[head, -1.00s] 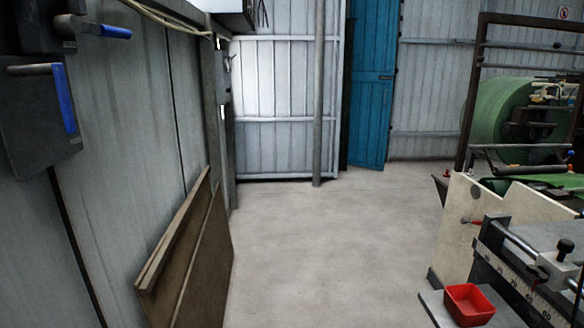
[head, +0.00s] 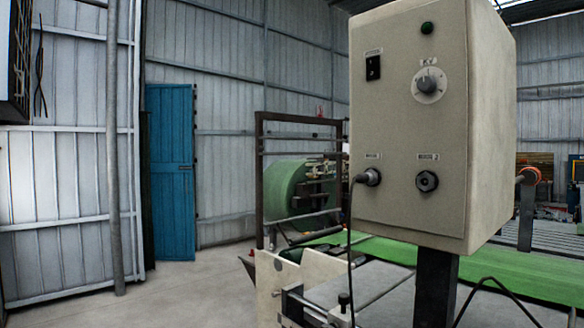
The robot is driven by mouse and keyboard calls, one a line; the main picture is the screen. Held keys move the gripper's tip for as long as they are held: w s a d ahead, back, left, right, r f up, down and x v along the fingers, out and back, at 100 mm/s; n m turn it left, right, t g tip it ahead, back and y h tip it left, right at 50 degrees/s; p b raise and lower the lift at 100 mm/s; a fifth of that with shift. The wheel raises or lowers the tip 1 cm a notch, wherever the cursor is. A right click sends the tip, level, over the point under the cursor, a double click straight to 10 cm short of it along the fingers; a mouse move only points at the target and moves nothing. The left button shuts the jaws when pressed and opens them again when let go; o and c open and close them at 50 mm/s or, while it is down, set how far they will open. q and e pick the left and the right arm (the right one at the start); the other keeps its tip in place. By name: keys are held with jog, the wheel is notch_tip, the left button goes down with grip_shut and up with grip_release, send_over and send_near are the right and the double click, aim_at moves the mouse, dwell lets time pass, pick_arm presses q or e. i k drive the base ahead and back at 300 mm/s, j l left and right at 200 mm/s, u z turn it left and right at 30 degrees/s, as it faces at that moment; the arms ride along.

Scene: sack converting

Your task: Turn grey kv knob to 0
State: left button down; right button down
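The grey kV knob (head: 429,84) is on the front of a beige control box (head: 397,136), at the upper right of the panel, on a pale round dial under a small label. Its pointer appears to point roughly upward, but the dial figures are too small to read. The box stands on a dark post (head: 435,290) in the right half of the head view. Neither of my grippers is in view.
Clear floor (head: 190,290) lies at left, before a blue door (head: 170,172).

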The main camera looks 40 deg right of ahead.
aim_at(426, 84)
jog(key=z, duration=1.75)
jog(key=j+z, duration=0.1)
jog(key=z, duration=0.35)
jog(key=j+z, duration=0.15)
jog(key=z, duration=0.35)
